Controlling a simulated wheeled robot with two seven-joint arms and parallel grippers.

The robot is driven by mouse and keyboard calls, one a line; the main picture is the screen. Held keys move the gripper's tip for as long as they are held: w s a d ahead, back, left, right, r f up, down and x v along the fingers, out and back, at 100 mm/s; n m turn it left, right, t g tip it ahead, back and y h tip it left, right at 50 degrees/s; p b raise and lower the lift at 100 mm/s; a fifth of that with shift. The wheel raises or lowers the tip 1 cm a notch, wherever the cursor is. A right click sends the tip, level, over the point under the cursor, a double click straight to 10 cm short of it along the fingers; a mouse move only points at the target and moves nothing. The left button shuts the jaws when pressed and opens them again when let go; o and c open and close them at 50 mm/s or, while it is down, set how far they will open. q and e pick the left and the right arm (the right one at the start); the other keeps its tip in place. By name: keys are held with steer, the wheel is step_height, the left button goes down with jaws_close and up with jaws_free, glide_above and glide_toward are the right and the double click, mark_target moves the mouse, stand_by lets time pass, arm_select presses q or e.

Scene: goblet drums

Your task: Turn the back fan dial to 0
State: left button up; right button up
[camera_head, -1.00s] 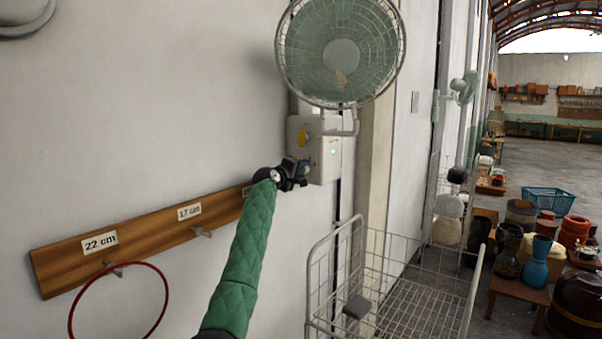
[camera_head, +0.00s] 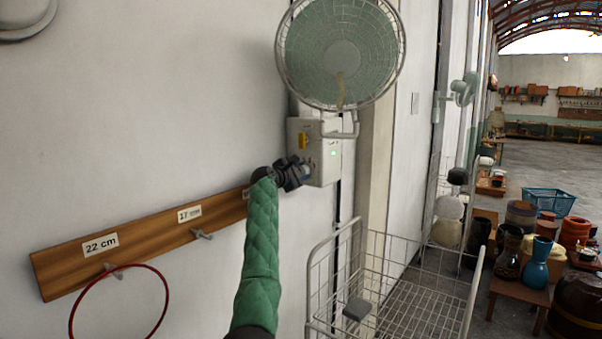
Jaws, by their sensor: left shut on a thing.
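A pale control box (camera_head: 321,140) is fixed to the wall under a green wall fan (camera_head: 341,55) with a wire cage. A yellow part (camera_head: 302,140) and a small green light show on the box. My left gripper (camera_head: 304,170), at the end of a green-sleeved arm, is at the lower part of the box. It is shut on a small part there, probably the dial, which the gripper mostly hides. I cannot read the dial's setting. My right gripper is not in view.
A wooden board (camera_head: 150,243) with size labels and hooks runs along the wall, with a red hoop (camera_head: 166,300) hanging from it. A white wire cart (camera_head: 400,290) stands below the fan. Pots (camera_head: 537,262) and a blue basket (camera_head: 549,202) stand at right.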

arm_select(q)
steer(key=shift+f+n, duration=0.15)
steer(key=shift+n, duration=0.75)
steer(key=o, duration=1)
steer(key=shift+s+a, duration=0.1)
